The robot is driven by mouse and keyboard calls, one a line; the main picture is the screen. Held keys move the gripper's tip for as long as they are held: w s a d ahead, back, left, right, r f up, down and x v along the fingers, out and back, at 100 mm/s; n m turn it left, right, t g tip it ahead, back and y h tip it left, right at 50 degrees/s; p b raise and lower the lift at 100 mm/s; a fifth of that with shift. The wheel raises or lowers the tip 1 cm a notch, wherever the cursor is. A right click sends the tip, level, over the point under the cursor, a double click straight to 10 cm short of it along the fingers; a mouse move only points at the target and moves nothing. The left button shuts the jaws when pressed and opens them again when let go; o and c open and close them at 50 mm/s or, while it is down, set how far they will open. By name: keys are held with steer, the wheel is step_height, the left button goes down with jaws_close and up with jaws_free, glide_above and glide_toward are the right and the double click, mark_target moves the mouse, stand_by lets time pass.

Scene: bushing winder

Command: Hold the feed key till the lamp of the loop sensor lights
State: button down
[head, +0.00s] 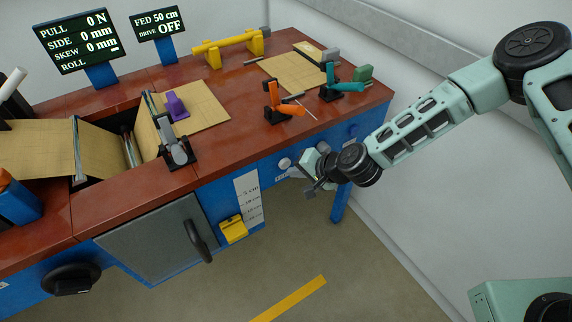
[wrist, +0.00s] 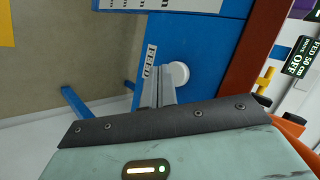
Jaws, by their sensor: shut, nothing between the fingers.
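The feed key is a round white button (wrist: 182,76) on the blue front panel, beside a label reading FEED (wrist: 150,62). In the head view the key (head: 285,162) shows just left of my gripper (head: 294,172). In the wrist view my gripper (wrist: 170,76) is shut and empty, its fingertips at the key's edge in the picture; I cannot tell whether they touch it. The display (head: 157,22) reads FED 50 cm, DRIVE OFF. A yellow block (head: 233,229) beside the marked scale may be the loop sensor; I see no lit lamp on it.
Another display (head: 76,40) reads PULL 0 N, SIDE 0 mm, SKEW 0 mm. Orange (head: 284,107) and teal (head: 340,86) clamps stand on the red-brown bench top (head: 235,140). A cabinet door with a black handle (head: 197,240) is below. The floor in front is clear.

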steer(key=shift+w+a, duration=0.25)
steer(key=shift+w, duration=0.05)
steer(key=shift+w+a, duration=0.2)
steer(key=shift+w, duration=0.2)
stand_by(2.3)
stand_by(2.4)
steer(key=shift+s+d, duration=0.45)
steer(key=shift+s, duration=0.3)
steer(key=shift+s+d, duration=0.7)
steer(key=shift+s, duration=0.35)
steer(key=shift+s+d, duration=0.7)
steer(key=shift+s, duration=0.35)
